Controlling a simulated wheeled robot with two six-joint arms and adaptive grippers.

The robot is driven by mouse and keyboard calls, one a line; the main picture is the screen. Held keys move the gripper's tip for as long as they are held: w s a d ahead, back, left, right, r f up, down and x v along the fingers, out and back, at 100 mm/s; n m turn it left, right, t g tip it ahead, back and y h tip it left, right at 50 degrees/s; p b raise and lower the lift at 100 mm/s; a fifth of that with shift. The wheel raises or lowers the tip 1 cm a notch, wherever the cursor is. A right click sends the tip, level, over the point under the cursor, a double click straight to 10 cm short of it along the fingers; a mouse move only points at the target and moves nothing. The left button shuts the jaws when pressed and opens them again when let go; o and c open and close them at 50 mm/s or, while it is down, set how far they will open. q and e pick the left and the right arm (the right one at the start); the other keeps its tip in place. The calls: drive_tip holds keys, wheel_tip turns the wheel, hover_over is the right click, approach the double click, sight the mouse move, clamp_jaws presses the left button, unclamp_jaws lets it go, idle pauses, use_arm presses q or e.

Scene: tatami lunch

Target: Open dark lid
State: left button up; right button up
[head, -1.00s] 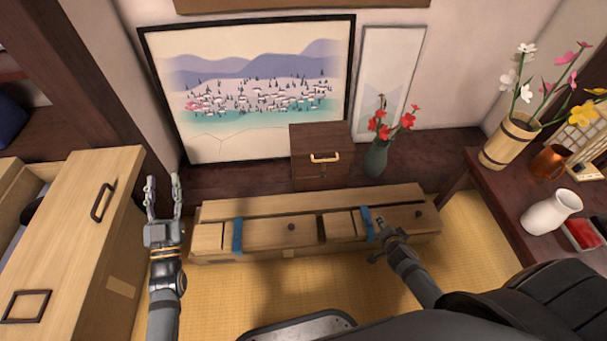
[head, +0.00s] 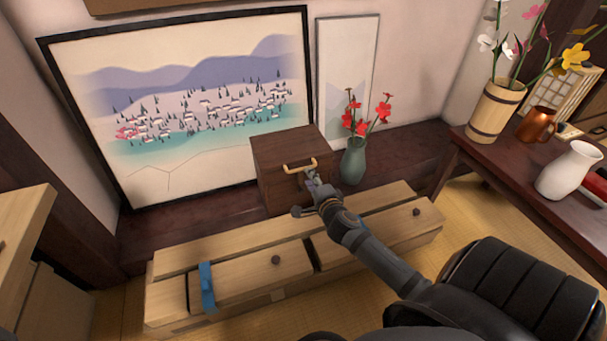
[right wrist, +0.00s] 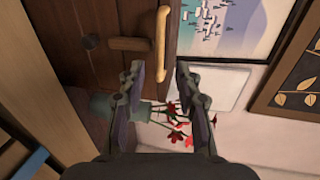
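The dark wooden box (head: 275,187) stands on the dark ledge against the wall, and its dark lid (head: 290,147) is down. A golden handle (head: 301,165) sits on its front, partly behind my right gripper. My right gripper (head: 306,192) is in front of the box, near the handle. In the right wrist view, the gripper (right wrist: 160,72) has its fingers apart with nothing between them. The handle (right wrist: 162,45) lies just beyond the fingertips, toward the left finger. The box front (right wrist: 120,15) fills the upper left there. My left gripper is not in view.
A long light wooden chest (head: 235,275) with a blue strap (head: 207,285) lies below the ledge. A green vase (head: 353,160) with red flowers stands close right of the box. A framed picture (head: 190,110) leans behind. A side table (head: 490,150) is at right.

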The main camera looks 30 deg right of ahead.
drive_tip(key=b+x, duration=0.1)
drive_tip(key=x, duration=0.4)
drive_tip(key=shift+w+f, duration=0.1)
drive_tip(key=shift+w, duration=0.1)
drive_tip(key=shift+c, duration=0.4)
clamp_jaws()
